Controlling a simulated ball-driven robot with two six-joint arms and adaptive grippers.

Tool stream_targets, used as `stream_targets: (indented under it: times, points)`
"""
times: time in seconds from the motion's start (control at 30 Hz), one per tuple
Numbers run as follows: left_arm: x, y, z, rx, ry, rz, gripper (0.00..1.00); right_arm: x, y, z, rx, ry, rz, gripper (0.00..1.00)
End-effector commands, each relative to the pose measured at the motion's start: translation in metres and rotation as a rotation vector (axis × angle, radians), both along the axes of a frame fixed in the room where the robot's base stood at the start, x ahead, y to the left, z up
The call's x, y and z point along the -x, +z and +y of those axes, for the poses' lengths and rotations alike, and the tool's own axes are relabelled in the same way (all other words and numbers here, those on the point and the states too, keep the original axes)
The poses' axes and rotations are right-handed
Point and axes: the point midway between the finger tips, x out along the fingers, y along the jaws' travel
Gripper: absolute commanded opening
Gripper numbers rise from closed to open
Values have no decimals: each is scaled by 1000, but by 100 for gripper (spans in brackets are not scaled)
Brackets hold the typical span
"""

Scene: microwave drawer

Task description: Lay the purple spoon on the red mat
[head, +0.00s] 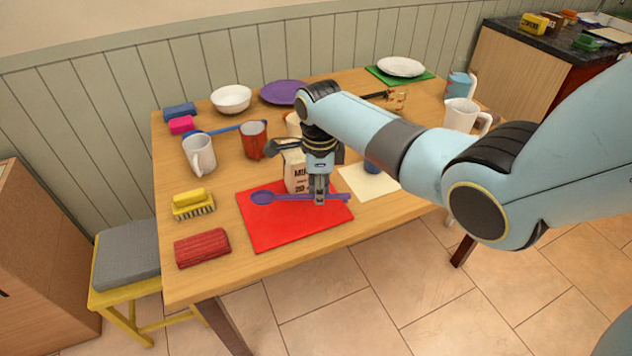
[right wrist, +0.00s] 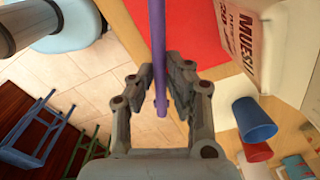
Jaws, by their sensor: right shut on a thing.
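The purple spoon (head: 263,197) lies level across the red mat (head: 275,228) in the head view, its bowl to the left and its handle to the right. My right gripper (head: 320,193) is shut on the spoon's handle. The right wrist view shows the handle (right wrist: 158,45) between the fingers of my right gripper (right wrist: 161,80), with the red mat (right wrist: 197,25) beyond. I cannot tell whether the spoon touches the mat or hangs just above it. My left gripper is not in view.
A muesli carton (head: 293,172) stands at the mat's back edge, close behind the gripper. A cream mat (head: 378,184) with a blue cup (head: 373,167) lies to the right.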

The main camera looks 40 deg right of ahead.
Motion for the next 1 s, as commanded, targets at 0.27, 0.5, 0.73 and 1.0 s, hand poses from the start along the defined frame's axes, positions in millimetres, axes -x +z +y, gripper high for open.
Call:
stream_targets:
  times: [0.27,0.5,0.73,1.0]
  points:
    - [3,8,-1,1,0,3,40,-1,2,0,-1,1,0,0]
    - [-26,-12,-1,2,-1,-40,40,0,-29,0,-1,1,1,0]
    - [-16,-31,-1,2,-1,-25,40,0,-54,1,-1,1,2,0]
    - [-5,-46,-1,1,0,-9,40,-1,-74,1,-1,2,-1,0]
